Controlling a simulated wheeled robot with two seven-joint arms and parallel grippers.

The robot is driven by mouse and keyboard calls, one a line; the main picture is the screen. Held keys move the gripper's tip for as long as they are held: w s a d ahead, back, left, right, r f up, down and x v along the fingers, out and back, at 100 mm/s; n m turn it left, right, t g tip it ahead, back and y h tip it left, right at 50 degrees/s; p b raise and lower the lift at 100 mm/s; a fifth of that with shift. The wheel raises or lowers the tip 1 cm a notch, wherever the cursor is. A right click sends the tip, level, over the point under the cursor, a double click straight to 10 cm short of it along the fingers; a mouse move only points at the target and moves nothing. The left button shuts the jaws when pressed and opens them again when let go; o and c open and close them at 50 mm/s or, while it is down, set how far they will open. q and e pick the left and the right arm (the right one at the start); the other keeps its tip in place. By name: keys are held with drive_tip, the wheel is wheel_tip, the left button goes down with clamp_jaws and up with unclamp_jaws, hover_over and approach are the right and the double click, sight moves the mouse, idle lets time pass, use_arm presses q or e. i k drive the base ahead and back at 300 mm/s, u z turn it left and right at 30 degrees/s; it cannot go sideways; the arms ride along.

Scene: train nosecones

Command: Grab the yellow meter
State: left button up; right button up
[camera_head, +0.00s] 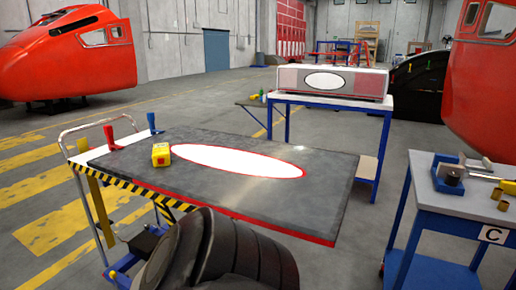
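The yellow meter (161,154) is a small boxy yellow thing with some red on its top. It stands on the dark grey top of the lift table (240,197), near its left edge. It sits just left of a white oval with a red border (237,161) on the table top. Nothing is touching the meter from above. Neither of my grippers shows in the head view.
A red clamp-like tool (111,138) and a blue one (152,122) stand at the table's far left edge, beside a metal handrail (85,127). A blue workbench with a vise (450,175) is at right. The table's middle and right are clear.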

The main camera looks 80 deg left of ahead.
sight(160, 150)
drive_tip(key=u, duration=2.7)
